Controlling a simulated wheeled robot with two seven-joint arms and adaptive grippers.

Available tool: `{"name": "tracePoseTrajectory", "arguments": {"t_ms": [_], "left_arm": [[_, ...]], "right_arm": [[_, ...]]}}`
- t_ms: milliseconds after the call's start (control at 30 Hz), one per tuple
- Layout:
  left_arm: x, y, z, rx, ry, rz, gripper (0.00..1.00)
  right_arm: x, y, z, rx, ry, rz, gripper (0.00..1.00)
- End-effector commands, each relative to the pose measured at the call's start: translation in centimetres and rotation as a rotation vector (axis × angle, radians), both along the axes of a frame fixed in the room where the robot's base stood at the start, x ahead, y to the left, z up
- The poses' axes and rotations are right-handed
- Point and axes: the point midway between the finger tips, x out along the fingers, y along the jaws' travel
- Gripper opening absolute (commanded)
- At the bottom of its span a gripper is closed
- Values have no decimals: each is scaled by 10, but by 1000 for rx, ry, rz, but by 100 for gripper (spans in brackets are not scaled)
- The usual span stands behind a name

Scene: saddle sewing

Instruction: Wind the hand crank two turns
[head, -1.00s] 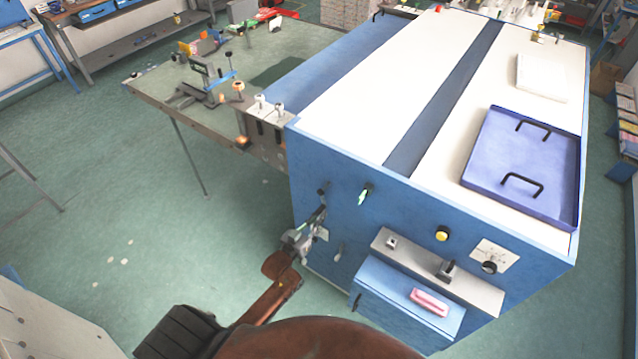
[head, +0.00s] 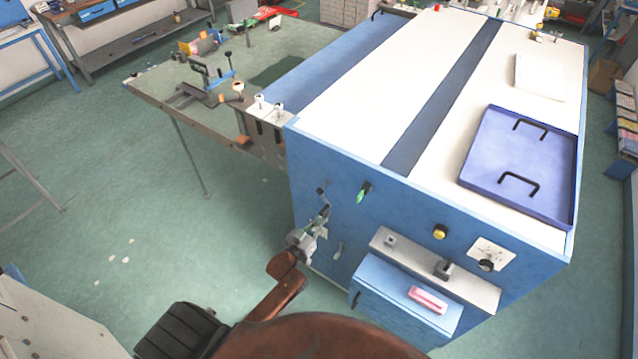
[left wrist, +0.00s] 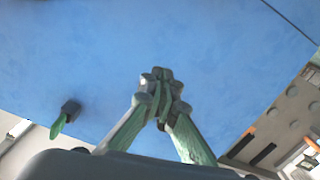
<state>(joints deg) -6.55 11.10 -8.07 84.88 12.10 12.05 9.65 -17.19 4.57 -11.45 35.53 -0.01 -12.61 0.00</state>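The hand crank (head: 323,191) appears as a small dark arm near the left edge of the blue machine's front face in the head view. My left gripper (head: 323,214) reaches up to it from below. In the left wrist view the fingers of my left gripper (left wrist: 160,84) come together in front of the blue panel and look closed on the crank's handle. The fingertips hide most of that handle, so the exact contact is unclear. My right gripper is not in view.
A green-handled lever (head: 363,193) sits right of the crank, also in the left wrist view (left wrist: 64,119). A yellow button (head: 440,231), a black knob (head: 486,265) and a blue drawer box (head: 390,290) are further right. A side table (head: 160,82) adjoins on the left.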

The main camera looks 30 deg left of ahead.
Motion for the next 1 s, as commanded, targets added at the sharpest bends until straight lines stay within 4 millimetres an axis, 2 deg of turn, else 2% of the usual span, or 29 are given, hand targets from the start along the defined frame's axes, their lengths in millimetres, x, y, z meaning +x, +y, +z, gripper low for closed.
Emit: {"name": "tracePoseTrajectory", "arguments": {"t_ms": [33,333,767,1000], "left_arm": [[5,7,17,5,-34,7,0],[4,-1,28,4,-34,7,0],[2,-9,23,1,-21,3,0],[1,-11,34,1,-18,3,0]], "right_arm": [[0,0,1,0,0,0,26],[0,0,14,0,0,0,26],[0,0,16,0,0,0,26],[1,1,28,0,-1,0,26]]}}
